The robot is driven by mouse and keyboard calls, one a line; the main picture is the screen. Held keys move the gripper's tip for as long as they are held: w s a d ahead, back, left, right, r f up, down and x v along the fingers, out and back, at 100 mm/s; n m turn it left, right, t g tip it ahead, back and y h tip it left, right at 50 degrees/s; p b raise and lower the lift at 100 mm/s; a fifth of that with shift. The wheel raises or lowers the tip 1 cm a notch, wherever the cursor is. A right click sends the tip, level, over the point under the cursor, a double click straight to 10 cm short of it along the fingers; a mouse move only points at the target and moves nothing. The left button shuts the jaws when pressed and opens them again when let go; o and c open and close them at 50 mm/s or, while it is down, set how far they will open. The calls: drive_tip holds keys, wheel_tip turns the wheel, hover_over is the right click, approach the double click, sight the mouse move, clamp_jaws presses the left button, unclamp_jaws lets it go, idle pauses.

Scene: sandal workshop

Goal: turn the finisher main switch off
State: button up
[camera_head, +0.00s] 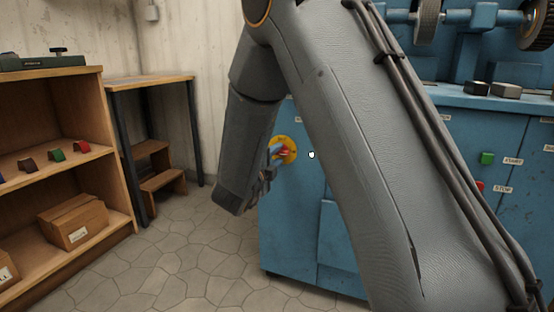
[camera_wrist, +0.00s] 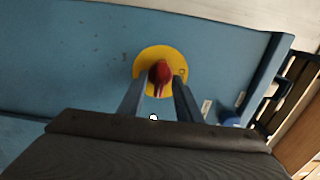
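The finisher main switch is a red rotary knob (camera_wrist: 161,73) on a round yellow plate (camera_wrist: 143,62), mounted on the blue cabinet side (camera_wrist: 60,60). In the head view the yellow plate (camera_head: 290,143) shows at the cabinet's left side, partly hidden by my gripper. My gripper (camera_wrist: 160,84) is open in front of the knob, one finger on each side, with small gaps visible between the fingers and the knob. In the head view my gripper (camera_head: 274,157) reaches the switch. Whether the fingertips touch the plate, I cannot tell.
The blue finisher cabinet (camera_head: 400,130) carries a green START button (camera_head: 487,158) and a red STOP button (camera_head: 481,186) to the right. A wooden shelf (camera_head: 120,225) with a cardboard box (camera_head: 72,222) and a step stool (camera_head: 163,182) stand left. Tiled floor between is clear.

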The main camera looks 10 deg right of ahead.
drive_tip(key=shift+w+d, duration=0.2)
drive_tip(key=shift+w, duration=0.1)
clamp_jaws()
drive_tip(key=n+p, duration=0.5)
drive_tip(key=p, duration=0.2)
drive_tip(key=shift+s+r, duration=0.1)
drive_tip(key=shift+r, duration=0.05)
drive_tip(key=n+p, duration=0.6)
drive_tip(key=shift+n, duration=0.4)
drive_tip(key=n+p, duration=0.5)
drive_tip(key=n, duration=0.1)
drive_tip(key=shift+f, duration=0.2)
